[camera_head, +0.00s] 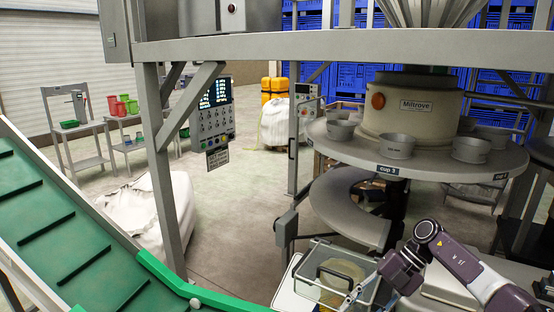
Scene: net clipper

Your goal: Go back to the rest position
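My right arm comes in from the lower right corner, with dark purple links. Its gripper (352,294) is at the bottom edge, over the right side of a clear box (312,272) with a pale yellowish thing (340,276) in it. The fingers are small and partly cut off, so I cannot tell whether they are open or shut, or whether they touch the box. My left arm and gripper are not in view.
A round grey machine table (440,160) with several metal cups stands behind my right arm. A grey frame post (160,170) and crossbeam stand in front. A green conveyor (60,235) slopes along the left. Floor (240,210) is open between them.

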